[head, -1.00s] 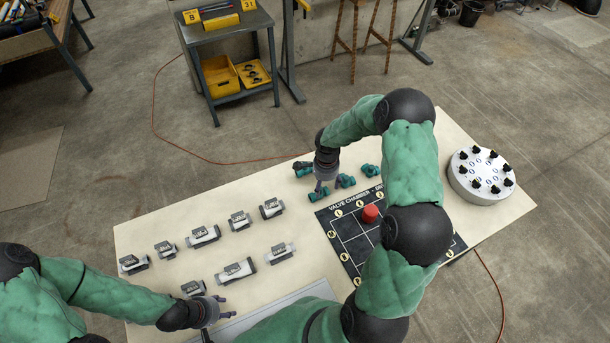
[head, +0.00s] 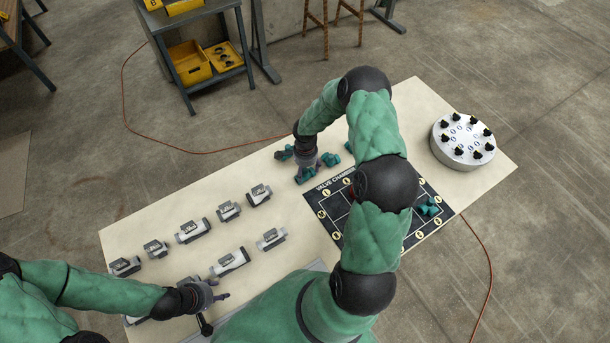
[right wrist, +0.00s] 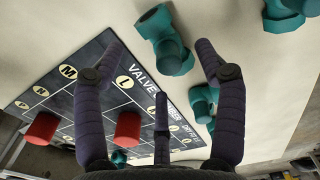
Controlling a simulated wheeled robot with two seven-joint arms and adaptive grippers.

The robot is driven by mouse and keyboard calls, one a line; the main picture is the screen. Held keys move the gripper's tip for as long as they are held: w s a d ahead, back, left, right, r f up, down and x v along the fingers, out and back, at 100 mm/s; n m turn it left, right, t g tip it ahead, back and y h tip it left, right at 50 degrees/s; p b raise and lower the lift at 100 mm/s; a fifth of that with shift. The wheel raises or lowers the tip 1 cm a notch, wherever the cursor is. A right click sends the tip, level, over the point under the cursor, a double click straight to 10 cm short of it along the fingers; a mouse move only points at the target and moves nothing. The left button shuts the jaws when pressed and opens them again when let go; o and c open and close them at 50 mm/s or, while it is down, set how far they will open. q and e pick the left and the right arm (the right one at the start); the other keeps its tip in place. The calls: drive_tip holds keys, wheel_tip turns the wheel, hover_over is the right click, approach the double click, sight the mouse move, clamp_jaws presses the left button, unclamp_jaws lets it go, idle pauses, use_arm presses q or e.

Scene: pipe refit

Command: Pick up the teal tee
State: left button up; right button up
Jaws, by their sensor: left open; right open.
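Several teal pipe fittings lie at the far side of the table. In the head view one fitting (head: 304,175) lies just below my right gripper (head: 308,163), and another (head: 284,153) lies left of it. In the right wrist view a branched teal fitting (right wrist: 168,42) lies ahead, between the spread fingers of my right gripper (right wrist: 158,60), which is open and empty. Another teal fitting (right wrist: 203,102) is partly hidden behind the right finger. I cannot tell for sure which one is the tee. My left gripper (head: 213,293) is open and empty over the near left of the table.
A dark labelled board (head: 325,208) bears red cylinders (right wrist: 127,130) and a teal piece (head: 428,207). Several grey-white labelled blocks (head: 194,230) stand on the left. A round white unit with black knobs (head: 462,140) stands at the right end. Bare table lies behind the blocks.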

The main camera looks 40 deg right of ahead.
sight(306, 171)
drive_tip(key=shift+d+f, duration=0.2)
drive_tip(key=shift+f, duration=1.6)
drive_tip(key=c, duration=1.1)
drive_tip(key=shift+r, duration=0.1)
drive_tip(key=shift+c, duration=0.2)
